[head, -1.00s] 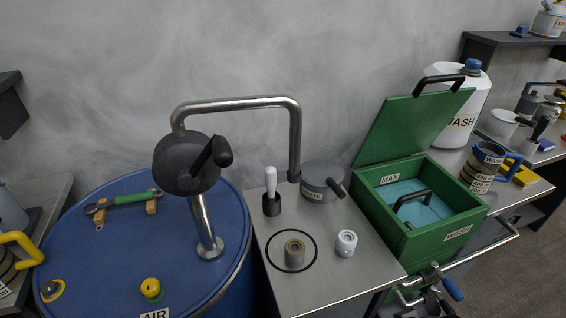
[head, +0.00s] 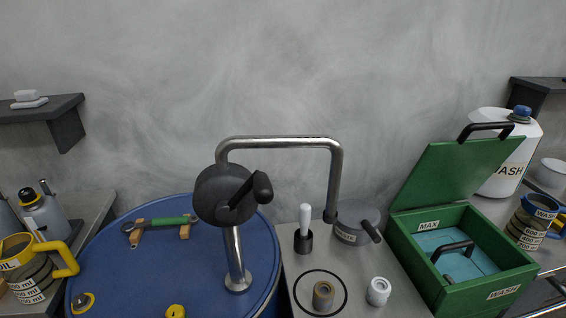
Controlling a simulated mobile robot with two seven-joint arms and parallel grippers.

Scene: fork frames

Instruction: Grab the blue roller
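I see no blue roller that I can make out in the head view. Neither of my grippers is in view.
A pump with a bent pipe (head: 283,143) rises from the drum. A green-handled wrench (head: 163,223) lies on wooden blocks. A metal bench holds a grey pot (head: 354,226), a ringed filter (head: 323,296) and an open green WASH box (head: 414,275). A shelf (head: 50,110) hangs left.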

